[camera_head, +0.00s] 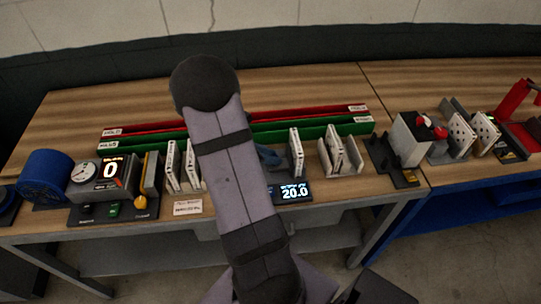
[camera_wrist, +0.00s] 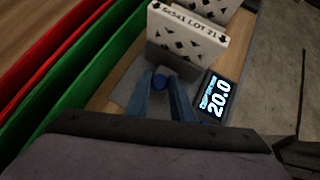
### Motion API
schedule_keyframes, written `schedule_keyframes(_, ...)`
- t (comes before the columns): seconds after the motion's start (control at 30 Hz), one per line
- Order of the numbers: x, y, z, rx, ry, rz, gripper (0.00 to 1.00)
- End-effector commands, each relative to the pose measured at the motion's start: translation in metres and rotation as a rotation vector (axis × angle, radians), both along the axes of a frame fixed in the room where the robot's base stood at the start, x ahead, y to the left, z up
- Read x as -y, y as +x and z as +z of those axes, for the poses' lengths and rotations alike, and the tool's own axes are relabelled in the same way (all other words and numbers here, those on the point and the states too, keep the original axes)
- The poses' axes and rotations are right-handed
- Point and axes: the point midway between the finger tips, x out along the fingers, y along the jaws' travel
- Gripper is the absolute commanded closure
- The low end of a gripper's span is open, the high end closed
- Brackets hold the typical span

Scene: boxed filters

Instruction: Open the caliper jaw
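The caliper's display (camera_head: 290,192) reads 20.0 on the table's front edge, and it also shows in the wrist view (camera_wrist: 216,97). Beside it a small round blue knob (camera_wrist: 159,82) sits on a grey base plate (camera_wrist: 128,88). A dark grey block (camera_wrist: 170,60), perhaps a jaw, stands just beyond the knob, against a white patterned filter box (camera_wrist: 187,36). My gripper (camera_wrist: 157,84) is down at the knob, one blue-grey finger on each side. Whether the fingers touch the knob is not clear. In the head view my arm hides most of this spot.
Long red (camera_head: 140,133) and green (camera_head: 330,124) trays lie behind. Boxed filters stand in holders to the left (camera_head: 172,166) and right (camera_head: 338,154). A gauge unit (camera_head: 98,178) reading 0 and a blue spool (camera_head: 45,176) are at far left.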

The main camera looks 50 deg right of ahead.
Motion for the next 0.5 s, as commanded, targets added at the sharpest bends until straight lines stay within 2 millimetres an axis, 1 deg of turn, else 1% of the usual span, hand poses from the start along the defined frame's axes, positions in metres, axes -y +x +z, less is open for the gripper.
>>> schedule_keyframes(0.13, -0.003, 0.003, 0.0, 0.001, 0.0, 0.002, 1.0)
schedule_keyframes(0.33, -0.02, 0.021, 0.001, 0.0, -0.001, 0.004, 1.0)
schedule_keyframes(0.5, -0.022, 0.023, 0.001, 0.003, 0.0, 0.003, 1.0)
